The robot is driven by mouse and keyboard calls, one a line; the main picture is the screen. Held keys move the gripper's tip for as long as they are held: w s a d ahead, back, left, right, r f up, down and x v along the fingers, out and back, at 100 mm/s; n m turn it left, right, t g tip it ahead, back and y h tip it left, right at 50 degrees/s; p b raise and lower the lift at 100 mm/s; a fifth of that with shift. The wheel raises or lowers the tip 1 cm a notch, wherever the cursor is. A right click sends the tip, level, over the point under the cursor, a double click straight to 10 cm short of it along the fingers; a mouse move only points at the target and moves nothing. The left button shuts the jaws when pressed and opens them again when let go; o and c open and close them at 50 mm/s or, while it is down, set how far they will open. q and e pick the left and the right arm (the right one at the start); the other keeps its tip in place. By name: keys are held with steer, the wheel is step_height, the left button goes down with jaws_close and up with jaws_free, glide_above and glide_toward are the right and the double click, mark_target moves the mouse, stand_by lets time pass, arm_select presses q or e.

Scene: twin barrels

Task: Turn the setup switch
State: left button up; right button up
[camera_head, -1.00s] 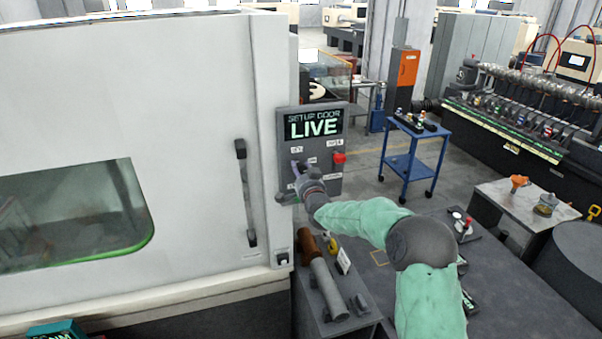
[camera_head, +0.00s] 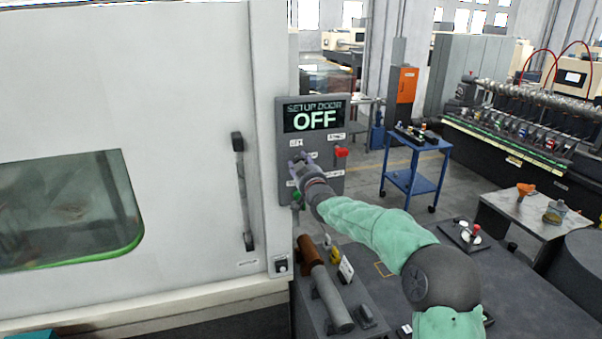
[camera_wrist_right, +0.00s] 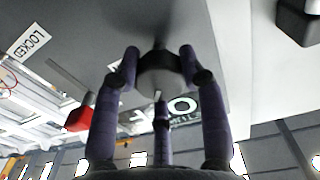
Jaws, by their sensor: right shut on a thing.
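The grey control panel (camera_head: 334,180) is on the machine's right side. Its display (camera_head: 315,117) reads "SETUP DOOR OFF". My right gripper (camera_head: 297,162) is at the panel's lower left and partly covers it. In the right wrist view, the fingers of my right gripper (camera_wrist_right: 159,64) are closed around a round dark switch knob (camera_wrist_right: 160,82) with a pale mark. The knob is largely hidden in the head view. My left gripper is not in view.
A red control (camera_head: 341,153) sticks out at the panel's right. The machine door has a dark vertical handle (camera_head: 243,190). Below my right arm is a bench with a brown-and-grey cylinder (camera_head: 326,290). A blue cart (camera_head: 413,178) stands behind, with open floor around it.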

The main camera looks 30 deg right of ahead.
steer(key=n+b, duration=0.1)
steer(key=n, duration=0.3)
steer(key=shift+f, duration=0.15)
steer(key=shift+n+y+b, duration=0.3)
steer(key=shift+n+b, duration=0.45)
steer(key=shift+n, duration=1.55)
steer(key=o, duration=1.2)
steer(key=shift+c, duration=0.2)
steer(key=v, duration=1.2)
steer(key=shift+w, duration=0.1)
